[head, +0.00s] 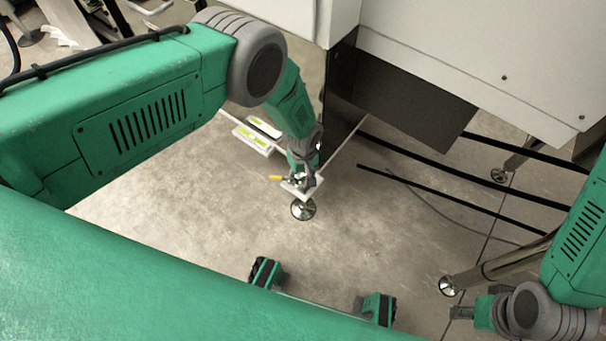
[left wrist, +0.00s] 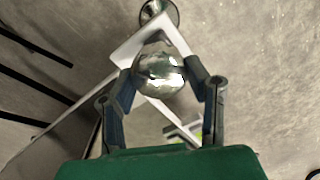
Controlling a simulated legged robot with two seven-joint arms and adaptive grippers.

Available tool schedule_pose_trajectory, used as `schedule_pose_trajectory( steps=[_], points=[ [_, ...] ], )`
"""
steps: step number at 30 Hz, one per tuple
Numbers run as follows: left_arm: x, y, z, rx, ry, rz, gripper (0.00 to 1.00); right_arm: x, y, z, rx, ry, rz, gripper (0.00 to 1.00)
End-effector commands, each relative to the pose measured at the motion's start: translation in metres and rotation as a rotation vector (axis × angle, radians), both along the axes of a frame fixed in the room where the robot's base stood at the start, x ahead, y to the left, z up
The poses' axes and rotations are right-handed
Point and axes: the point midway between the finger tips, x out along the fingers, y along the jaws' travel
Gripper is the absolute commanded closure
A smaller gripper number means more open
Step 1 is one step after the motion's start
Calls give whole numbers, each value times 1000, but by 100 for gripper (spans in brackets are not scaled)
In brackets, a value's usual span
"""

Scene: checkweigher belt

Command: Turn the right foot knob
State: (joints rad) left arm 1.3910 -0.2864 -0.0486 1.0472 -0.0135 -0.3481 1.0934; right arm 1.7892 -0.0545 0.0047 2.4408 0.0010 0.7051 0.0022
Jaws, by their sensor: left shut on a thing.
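A round, shiny metal foot knob (left wrist: 160,68) sits between the two fingers of my left gripper (left wrist: 162,76) in the left wrist view. The fingers touch it on both sides, so the gripper is shut on it. In the head view my left gripper (head: 303,178) reaches down to a pale bracket (head: 291,187) above a round metal foot (head: 303,210) and hides most of the knob. The foot also shows in the left wrist view (left wrist: 158,11). My right gripper (head: 465,312) is at the lower right, near another metal foot (head: 447,286); its finger opening is unclear.
A grey machine cabinet (head: 480,60) with a dark panel (head: 405,100) overhangs the right side. Black bars (head: 450,198) run low beneath it. White and green packs (head: 254,141) lie behind my left gripper. A small yellow part (head: 276,178) is beside it.

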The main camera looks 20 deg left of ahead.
Motion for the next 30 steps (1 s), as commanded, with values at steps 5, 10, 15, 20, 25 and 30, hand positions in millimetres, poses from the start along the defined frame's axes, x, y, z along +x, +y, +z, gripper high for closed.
schedule_pose_trajectory(
  steps=[5,10,15,20,25,30],
  points=[
    [-2,-2,-1,-3,3,35,86,0,0,0,0,0,0,60],
    [-2,-3,-1,-4,3,45,86,0,0,0,0,0,0,60],
    [-2,-3,-1,-4,3,45,86,0,0,0,0,0,0,60],
    [-2,-4,-1,-4,3,44,43,0,0,0,0,0,0,60],
    [-2,-2,-1,-3,1,44,37,0,0,0,0,0,0,60],
    [-1,-1,0,-2,1,44,37,-1,0,0,0,-2,0,60]
  ],
)
